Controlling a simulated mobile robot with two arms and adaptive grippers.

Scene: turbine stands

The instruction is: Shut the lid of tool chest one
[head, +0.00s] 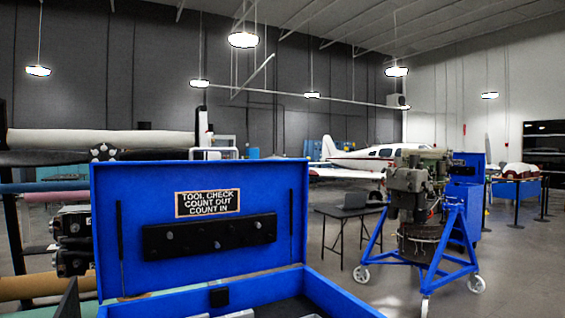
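Tool chest one, a blue chest (338,296), stands close in front at the bottom of the head view. Its blue lid (275,190) is open and stands nearly upright at the back. The inner face carries a "TOOL CHECK" label, a black bar with pegs and a thin dark strip near each side. Only the top of the chest's inside shows, with some light-coloured items at the bottom edge. My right gripper is not in view.
A rack with long rolls (40,287) stands at the left, close to the lid. An engine on a blue wheeled stand (462,226) and a dark table (335,211) with a laptop stand to the right. A white aeroplane (365,161) is behind. Open floor lies at the right.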

